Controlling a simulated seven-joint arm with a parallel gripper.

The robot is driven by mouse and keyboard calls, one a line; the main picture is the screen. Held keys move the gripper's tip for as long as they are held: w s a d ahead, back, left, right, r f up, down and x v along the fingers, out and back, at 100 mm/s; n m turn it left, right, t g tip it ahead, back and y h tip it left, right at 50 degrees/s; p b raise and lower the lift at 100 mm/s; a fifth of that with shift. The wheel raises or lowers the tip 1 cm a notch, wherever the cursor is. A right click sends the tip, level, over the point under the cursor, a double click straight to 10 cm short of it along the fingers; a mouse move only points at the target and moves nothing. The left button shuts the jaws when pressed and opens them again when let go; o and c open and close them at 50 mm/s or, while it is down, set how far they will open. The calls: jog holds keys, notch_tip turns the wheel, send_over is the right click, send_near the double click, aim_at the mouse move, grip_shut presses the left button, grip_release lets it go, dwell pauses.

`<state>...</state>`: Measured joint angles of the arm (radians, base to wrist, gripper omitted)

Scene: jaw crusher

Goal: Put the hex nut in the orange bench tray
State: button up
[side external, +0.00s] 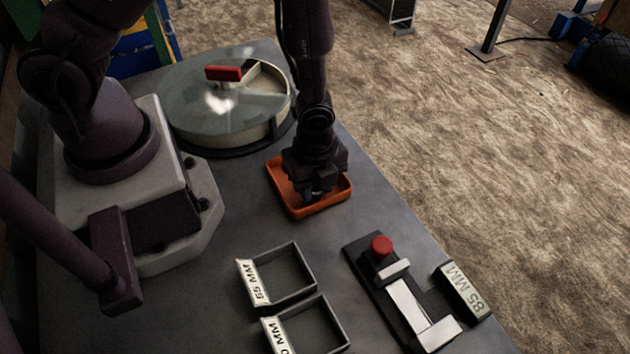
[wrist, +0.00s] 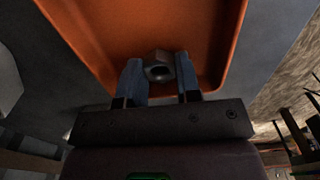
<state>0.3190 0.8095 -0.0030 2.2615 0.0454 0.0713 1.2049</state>
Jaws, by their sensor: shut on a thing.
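The orange bench tray (side external: 333,201) sits on the dark bench, and my gripper (side external: 315,194) is over it, pointing down. In the wrist view the tray (wrist: 130,25) fills the upper middle. There my gripper (wrist: 160,80) is shut on the hex nut (wrist: 159,66), a grey metal nut with a dark hole, held between the two bluish fingertips. The nut shows against the tray's floor. I cannot tell whether it touches the floor. In the side view the nut is hidden by my gripper.
A round lidded drum (side external: 225,105) with a red handle stands just behind the tray. Two open frames (side external: 290,268) with size labels lie in front, and a black fixture with a red knob (side external: 381,245) stands front right. The bench edge is close on the tray's right.

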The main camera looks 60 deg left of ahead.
jog(key=shift+f, duration=0.15)
jog(key=o, duration=0.9)
jog(key=a+r+n+t, duration=0.35)
jog(key=r+n, duration=0.35)
jog(key=r, duration=1.7)
jog(key=shift+s+a+r+n+t, duration=0.35)
jog(key=shift+s+a+r+n, duration=0.75)
jog(key=shift+r+n, duration=0.7)
jog(key=shift+s+a+r+n+t, duration=0.35)
jog(key=shift+s+a+r+n, duration=0.4)
jog(key=shift+s+r+n, duration=0.85)
jog(key=shift+s+a+r+n+t, duration=0.35)
jog(key=shift+s+a+r+n, duration=0.6)
jog(key=shift+r+n, duration=1.05)
